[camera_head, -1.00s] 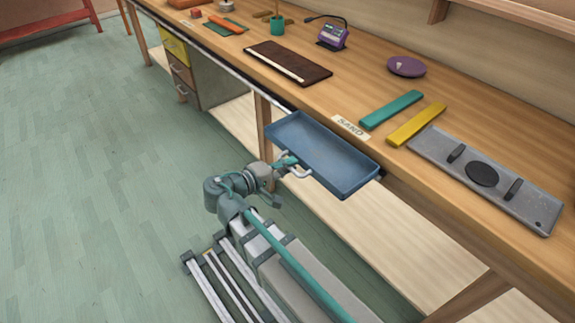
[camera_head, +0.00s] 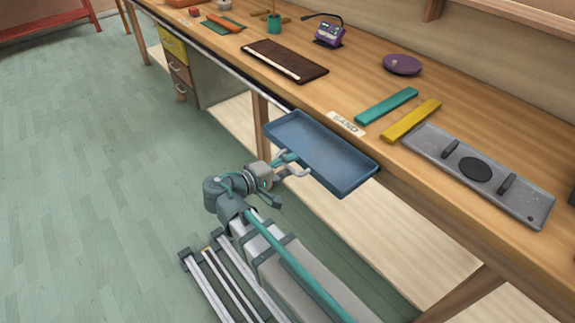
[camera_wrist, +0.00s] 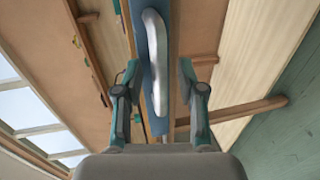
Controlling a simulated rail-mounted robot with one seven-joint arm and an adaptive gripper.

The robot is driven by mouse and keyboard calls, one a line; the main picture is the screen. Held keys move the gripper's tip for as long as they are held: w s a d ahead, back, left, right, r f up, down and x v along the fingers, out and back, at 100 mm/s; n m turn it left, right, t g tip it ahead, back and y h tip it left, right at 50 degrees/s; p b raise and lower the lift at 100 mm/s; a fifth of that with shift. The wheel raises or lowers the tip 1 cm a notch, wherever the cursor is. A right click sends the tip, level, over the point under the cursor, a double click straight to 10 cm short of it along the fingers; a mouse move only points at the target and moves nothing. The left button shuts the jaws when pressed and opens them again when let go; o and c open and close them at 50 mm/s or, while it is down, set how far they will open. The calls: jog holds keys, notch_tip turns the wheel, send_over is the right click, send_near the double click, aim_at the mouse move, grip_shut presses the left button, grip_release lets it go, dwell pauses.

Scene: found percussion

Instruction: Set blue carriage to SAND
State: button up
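The blue carriage (camera_head: 322,157) is a shallow blue tray at the bench's front edge, with a pale handle (camera_head: 299,173) on its near side. The SAND label (camera_head: 346,122) lies on the bench just behind the tray, near the middle of its back edge. My gripper (camera_head: 287,178) is at the handle. In the wrist view, the two fingers of my gripper (camera_wrist: 159,70) stand apart on either side of the pale handle (camera_wrist: 156,60), with gaps between. The blue edge of the carriage (camera_wrist: 133,40) shows behind it.
Behind the carriage, a teal bar (camera_head: 387,105), a yellow bar (camera_head: 411,121) and a grey plate with a black disc (camera_head: 520,202) lie on the wooden bench (camera_head: 470,120). A dark brown board (camera_head: 285,62) lies farther left.

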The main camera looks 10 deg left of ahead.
jog(key=v, duration=1.2)
dwell(0.3)
